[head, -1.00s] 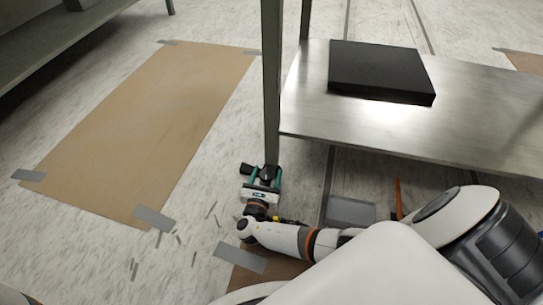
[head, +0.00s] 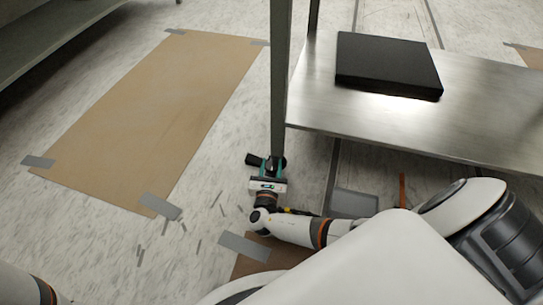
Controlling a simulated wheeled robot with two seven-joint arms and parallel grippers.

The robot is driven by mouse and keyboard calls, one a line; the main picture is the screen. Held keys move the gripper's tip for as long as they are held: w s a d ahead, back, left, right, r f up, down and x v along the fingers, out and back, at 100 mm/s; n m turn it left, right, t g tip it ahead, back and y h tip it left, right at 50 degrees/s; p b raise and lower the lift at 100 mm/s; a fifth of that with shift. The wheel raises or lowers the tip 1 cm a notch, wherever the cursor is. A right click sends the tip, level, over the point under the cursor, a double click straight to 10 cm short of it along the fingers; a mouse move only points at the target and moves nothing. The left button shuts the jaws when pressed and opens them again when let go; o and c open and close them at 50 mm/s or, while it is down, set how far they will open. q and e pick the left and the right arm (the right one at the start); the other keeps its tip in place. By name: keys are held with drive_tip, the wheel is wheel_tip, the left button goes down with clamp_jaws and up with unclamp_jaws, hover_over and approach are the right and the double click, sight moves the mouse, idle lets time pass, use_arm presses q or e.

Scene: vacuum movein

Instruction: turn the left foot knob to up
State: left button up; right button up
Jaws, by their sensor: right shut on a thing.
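The left foot knob (head: 252,159) is a small dark piece at the bottom of the table's green leg (head: 279,90), near the floor. My right gripper (head: 271,166) is at the foot of that leg, shut on the knob, and its fingers hide part of it. The knob's dark end sticks out to the left of the fingers. My left arm (head: 28,288) shows only as a white and orange link at the lower left corner; its gripper is out of view.
A steel lower shelf (head: 440,125) with a flat black box (head: 388,64) on it is right of the leg. A brown cardboard sheet (head: 150,115) is taped to the floor at left. A grey flat piece (head: 354,203) lies under the shelf's front edge.

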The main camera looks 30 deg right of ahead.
drive_tip(key=shift+d+r+n+t+y+p, duration=0.15)
drive_tip(key=shift+n+t+y+p, duration=0.15)
drive_tip(key=shift+n+t+y, duration=0.6)
drive_tip(key=shift+n+y, duration=0.4)
drive_tip(key=shift+y, duration=0.4)
drive_tip(key=n+y, duration=0.1)
drive_tip(key=t+y, duration=0.1)
drive_tip(key=shift+f+n+t+y, duration=0.2)
drive_tip(key=shift+n+t+y, duration=0.1)
drive_tip(key=shift+n, duration=0.1)
drive_tip(key=shift+n+y+b, duration=0.45)
drive_tip(key=shift+n+y, duration=0.05)
drive_tip(key=shift+y, duration=0.2)
drive_tip(key=n+y+b, duration=0.2)
drive_tip(key=y+b, duration=0.1)
drive_tip(key=y, duration=0.1)
drive_tip(key=n+y+b, duration=0.3)
drive_tip(key=y, duration=0.1)
drive_tip(key=shift+f+t, duration=0.15)
drive_tip(key=shift+t, duration=0.15)
drive_tip(key=shift+w+n+y+b, duration=0.1)
drive_tip(key=shift+n+y+b, duration=0.7)
drive_tip(key=shift+y, duration=0.3)
drive_tip(key=shift+r+n+g+y+b, duration=0.25)
drive_tip(key=shift+n+g+y+b, duration=0.15)
drive_tip(key=shift+n+g+y, duration=0.7)
drive_tip(key=shift+y, duration=0.5)
